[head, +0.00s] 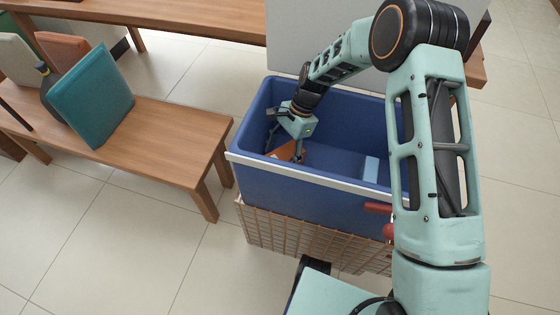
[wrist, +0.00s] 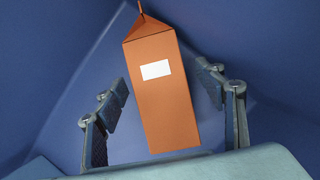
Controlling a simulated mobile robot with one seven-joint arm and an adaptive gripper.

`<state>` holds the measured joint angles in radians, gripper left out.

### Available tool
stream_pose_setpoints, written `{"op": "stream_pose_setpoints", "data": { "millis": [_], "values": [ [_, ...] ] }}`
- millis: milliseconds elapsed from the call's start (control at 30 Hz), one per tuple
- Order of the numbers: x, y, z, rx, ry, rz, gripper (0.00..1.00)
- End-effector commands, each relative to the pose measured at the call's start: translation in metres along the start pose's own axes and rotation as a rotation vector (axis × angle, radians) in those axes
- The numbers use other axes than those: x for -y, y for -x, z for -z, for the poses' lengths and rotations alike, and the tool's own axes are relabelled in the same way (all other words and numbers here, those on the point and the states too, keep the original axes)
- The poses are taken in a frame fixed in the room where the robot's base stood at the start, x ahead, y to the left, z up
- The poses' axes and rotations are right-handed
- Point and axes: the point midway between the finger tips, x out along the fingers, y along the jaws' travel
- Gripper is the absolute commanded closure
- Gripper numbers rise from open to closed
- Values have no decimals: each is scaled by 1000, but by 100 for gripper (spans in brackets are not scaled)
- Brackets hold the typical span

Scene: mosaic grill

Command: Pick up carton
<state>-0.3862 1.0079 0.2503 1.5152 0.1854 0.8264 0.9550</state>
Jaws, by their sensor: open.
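The orange carton (wrist: 162,105) with a peaked top and a white label is inside the blue bin (head: 262,172). In the wrist view it stands out between the two open fingers of my gripper (wrist: 165,105), with a gap on each side. In the head view my gripper (head: 285,138) reaches down into the left part of the bin, and only part of the carton (head: 292,151) shows; the gripper hides the rest.
A light blue item (head: 371,169) is in the right part of the bin. The bin sits on a wire basket (head: 290,238). A wooden bench (head: 150,140) with cushions (head: 92,98) stands to the left. Tiled floor is clear at the lower left.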

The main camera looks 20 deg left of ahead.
Motion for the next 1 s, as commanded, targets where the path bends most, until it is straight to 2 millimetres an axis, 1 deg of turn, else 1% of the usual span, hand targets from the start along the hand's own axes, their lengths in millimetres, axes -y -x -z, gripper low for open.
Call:
{"op": "stream_pose_setpoints", "data": {
  "millis": [733,767,1000],
  "values": [
    [0,-4,2,0,-1,0,36],
    [0,-4,2,0,-1,0,38],
    [0,-4,2,0,0,0,65]
  ]
}}
